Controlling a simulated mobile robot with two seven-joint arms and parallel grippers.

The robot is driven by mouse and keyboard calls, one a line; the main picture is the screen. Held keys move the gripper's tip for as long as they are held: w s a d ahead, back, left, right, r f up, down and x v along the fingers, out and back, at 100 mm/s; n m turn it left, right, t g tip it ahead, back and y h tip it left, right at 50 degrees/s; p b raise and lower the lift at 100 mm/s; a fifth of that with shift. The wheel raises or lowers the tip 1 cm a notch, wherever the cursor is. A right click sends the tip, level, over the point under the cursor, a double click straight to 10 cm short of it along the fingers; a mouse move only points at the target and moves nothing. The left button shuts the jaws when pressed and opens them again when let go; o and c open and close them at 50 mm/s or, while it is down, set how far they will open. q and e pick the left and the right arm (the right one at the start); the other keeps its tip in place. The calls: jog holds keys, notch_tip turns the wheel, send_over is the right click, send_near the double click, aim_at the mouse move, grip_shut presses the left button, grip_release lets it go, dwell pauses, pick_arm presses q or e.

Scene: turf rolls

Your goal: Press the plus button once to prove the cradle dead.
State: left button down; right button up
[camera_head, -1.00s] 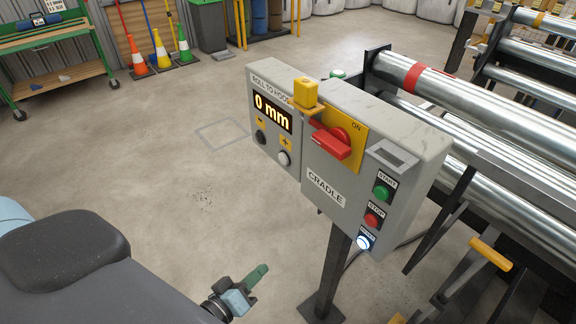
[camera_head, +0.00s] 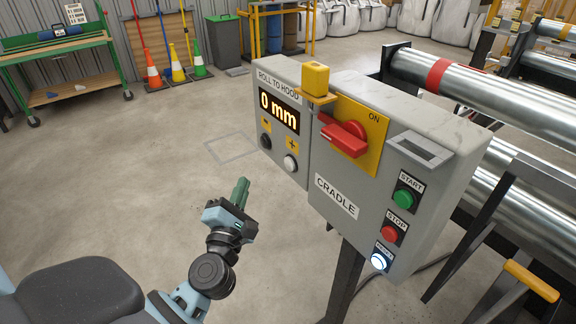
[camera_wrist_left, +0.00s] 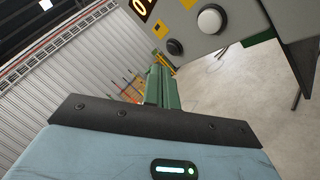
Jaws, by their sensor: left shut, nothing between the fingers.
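The grey control box stands on a post, with a ROLL TO HOOD panel (camera_head: 279,72) on its left and a CRADLE panel (camera_head: 336,196) on its right. The display (camera_head: 279,108) reads 0 mm. The plus button (camera_head: 290,164) is a white round knob below a yellow plus label; in the left wrist view it is the white knob (camera_wrist_left: 209,20). A black minus button (camera_head: 265,142) sits to its left. The red switch (camera_head: 345,137) lies beside the ON mark. My left gripper (camera_head: 241,186) is shut and empty, apart from the box, below and left of the plus button.
START (camera_head: 404,198), STOP (camera_head: 390,233) and a lit white button (camera_head: 379,262) line the box's right side. A yellow block (camera_head: 315,78) sits at the top. Steel rollers (camera_head: 490,85) lie behind at right.

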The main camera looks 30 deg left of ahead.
aim_at(290, 164)
pick_arm(q)
jog(key=shift+w, duration=0.1)
jog(key=w+d+b, duration=0.1)
jog(key=w+d, duration=0.2)
jog(key=w, duration=0.5)
jog(key=shift+d, duration=0.25)
jog(key=shift+w, duration=0.1)
dwell(1.9)
jog(key=shift+w+d, duration=0.15)
jog(key=shift+w, duration=0.1)
jog(key=shift+w+d, duration=0.15)
jog(key=shift+w, duration=0.25)
dwell(0.8)
jog(key=shift+s, duration=0.1)
dwell(0.3)
jog(key=shift+s+a+p, duration=0.3)
jog(key=shift+s+p, duration=0.05)
jog(key=shift+s, duration=0.35)
